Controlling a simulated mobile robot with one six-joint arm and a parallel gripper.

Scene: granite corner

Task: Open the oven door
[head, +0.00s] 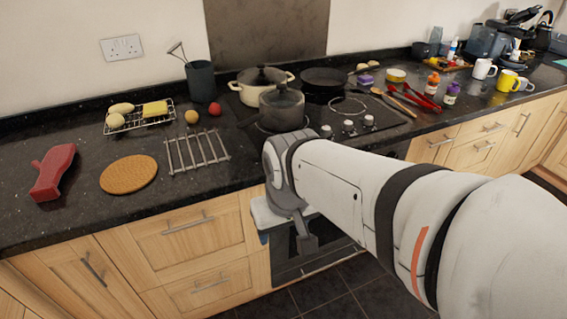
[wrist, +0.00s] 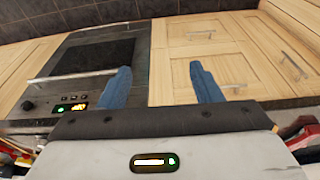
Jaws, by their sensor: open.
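The oven (head: 290,270) is built in under the counter, and my arm hides much of its front in the head view. In the wrist view, which shows the units upside down, the oven door (wrist: 98,57) looks shut, with a dark glass pane. Its silver bar handle (wrist: 65,79) runs along the door beside the control panel (wrist: 62,102). My gripper (wrist: 160,82) is open and empty, its two blue fingers wide apart. The left finger overlaps the handle's end in the picture; I cannot tell if they touch. The right finger lies over the wooden drawer fronts.
Wooden drawers (head: 185,240) with bar handles flank the oven. The tiled floor (head: 345,290) in front looks clear.

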